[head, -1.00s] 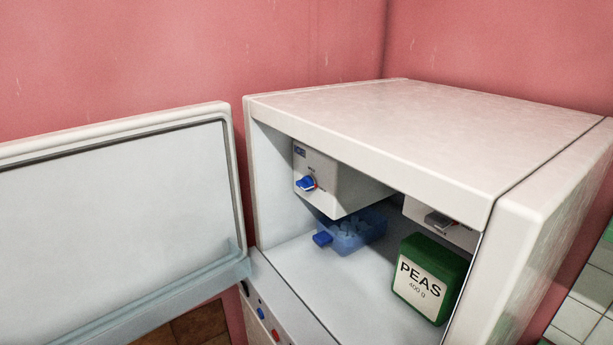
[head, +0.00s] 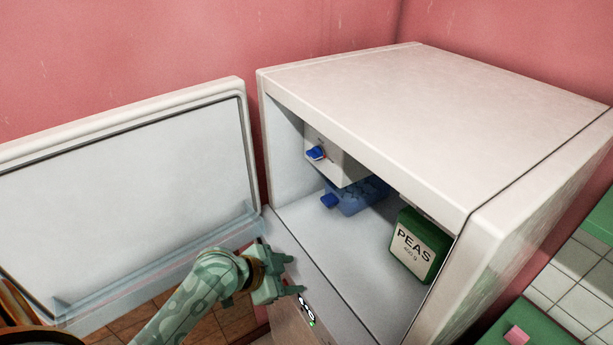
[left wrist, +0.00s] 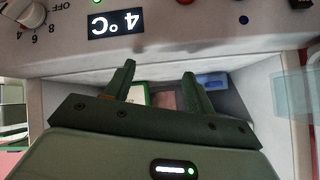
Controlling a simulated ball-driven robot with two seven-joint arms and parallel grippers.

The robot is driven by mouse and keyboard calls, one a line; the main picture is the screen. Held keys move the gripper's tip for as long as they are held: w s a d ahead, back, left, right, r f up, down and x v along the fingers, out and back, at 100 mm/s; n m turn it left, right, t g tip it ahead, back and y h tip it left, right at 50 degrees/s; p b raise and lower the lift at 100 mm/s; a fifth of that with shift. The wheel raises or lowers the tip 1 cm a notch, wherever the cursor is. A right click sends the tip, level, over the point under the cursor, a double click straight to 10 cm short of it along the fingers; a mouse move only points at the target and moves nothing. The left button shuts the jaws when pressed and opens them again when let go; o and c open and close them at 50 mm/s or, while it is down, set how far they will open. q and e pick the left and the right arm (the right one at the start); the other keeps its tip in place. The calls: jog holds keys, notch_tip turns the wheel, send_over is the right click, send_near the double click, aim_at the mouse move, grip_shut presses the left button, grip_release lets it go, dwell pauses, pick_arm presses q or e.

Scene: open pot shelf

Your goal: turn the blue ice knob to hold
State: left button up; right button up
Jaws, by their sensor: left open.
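The blue ice knob (head: 315,153) is on the front of a white box (head: 340,162) at the upper left inside the open compartment. Its labels are too small to read. A blue bin (head: 362,196) of ice sits below the box. My left gripper (head: 294,274) is open and empty in the head view, in front of the compartment's lower front edge, below the knob and apart from it. In the left wrist view its two fingers (left wrist: 158,80) stand apart with nothing gripped; the knob cannot be made out there. My right gripper is not in view.
A green PEAS pack (head: 416,246) stands at the right of the compartment floor. The open door (head: 120,170) with its clear shelf (head: 160,275) is at the left. The control panel shows upside down in the left wrist view, with a 4°C display (left wrist: 117,24).

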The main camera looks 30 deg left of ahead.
pick_arm(q)
jog(key=w+a+r+t+h, duration=0.3)
jog(key=w+r, duration=0.5)
jog(key=n+t+h, duration=0.1)
jog(key=n+t, duration=0.3)
send_near(310, 155)
jog(key=w, duration=0.2)
jog(key=p+x, duration=0.1)
jog(key=x, duration=0.2)
jog(key=p+x, duration=0.1)
jog(key=x, duration=0.3)
jog(key=shift+s+d+p, duration=0.15)
jog(key=shift+d+p, duration=0.15)
jog(key=shift+d+f, duration=0.1)
jog(key=shift+d, duration=0.05)
jog(key=c, duration=1)
